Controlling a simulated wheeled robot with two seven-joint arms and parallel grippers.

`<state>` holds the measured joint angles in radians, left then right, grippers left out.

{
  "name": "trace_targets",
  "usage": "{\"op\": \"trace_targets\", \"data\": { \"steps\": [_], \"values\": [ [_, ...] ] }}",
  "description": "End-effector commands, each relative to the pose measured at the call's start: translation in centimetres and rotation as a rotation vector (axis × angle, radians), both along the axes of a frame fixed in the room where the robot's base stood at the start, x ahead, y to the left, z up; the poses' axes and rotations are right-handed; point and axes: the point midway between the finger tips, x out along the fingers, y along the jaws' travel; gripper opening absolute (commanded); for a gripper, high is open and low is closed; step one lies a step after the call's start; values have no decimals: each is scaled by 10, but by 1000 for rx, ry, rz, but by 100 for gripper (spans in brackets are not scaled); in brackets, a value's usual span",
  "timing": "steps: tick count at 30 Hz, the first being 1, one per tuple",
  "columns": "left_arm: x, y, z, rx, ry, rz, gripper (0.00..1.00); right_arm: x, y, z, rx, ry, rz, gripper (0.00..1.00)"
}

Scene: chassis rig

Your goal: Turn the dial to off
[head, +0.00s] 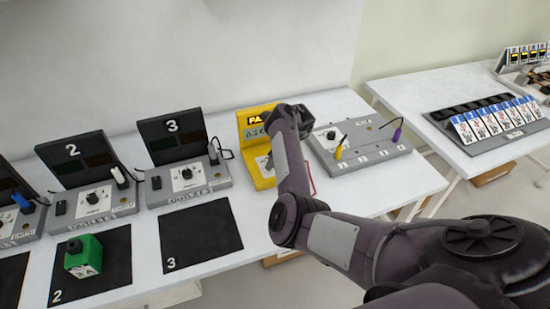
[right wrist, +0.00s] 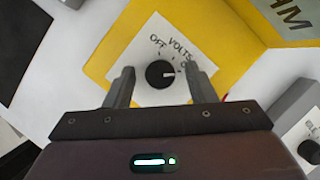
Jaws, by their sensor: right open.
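The yellow meter (head: 258,178) stands on the white table in the head view, partly hidden behind my right arm. In the right wrist view, its yellow face (right wrist: 115,55) bears a white panel with a round black dial (right wrist: 158,75). My right gripper (right wrist: 160,88) is open, with one finger on each side of the dial. I cannot tell how far the fingertips are above the panel. My left gripper is not in view.
To the left stand grey stations with black back panels (head: 170,137) and black mats (head: 201,237). A green block (head: 83,258) is on mat 2. A grey board (head: 365,160) with yellow and purple probes lies right of the meter. Another table (head: 385,88) holds a card rack (head: 497,120).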

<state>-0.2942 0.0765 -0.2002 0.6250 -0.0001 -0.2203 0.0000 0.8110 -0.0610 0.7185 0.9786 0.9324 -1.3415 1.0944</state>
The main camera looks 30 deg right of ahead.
Motion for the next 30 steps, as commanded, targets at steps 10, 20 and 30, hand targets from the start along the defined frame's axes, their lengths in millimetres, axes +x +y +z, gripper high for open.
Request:
{"op": "trace_targets", "data": {
  "steps": [10, 20, 30],
  "values": [
    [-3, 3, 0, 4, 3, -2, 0, 0, 0, 0, 0, 0, 1, 23],
    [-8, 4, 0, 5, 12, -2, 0, 0, 0, 1, 0, 0, 12, 6],
    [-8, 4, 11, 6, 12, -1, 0, 0, -2, 3, 0, 1, 169, 6]
  ]
}}
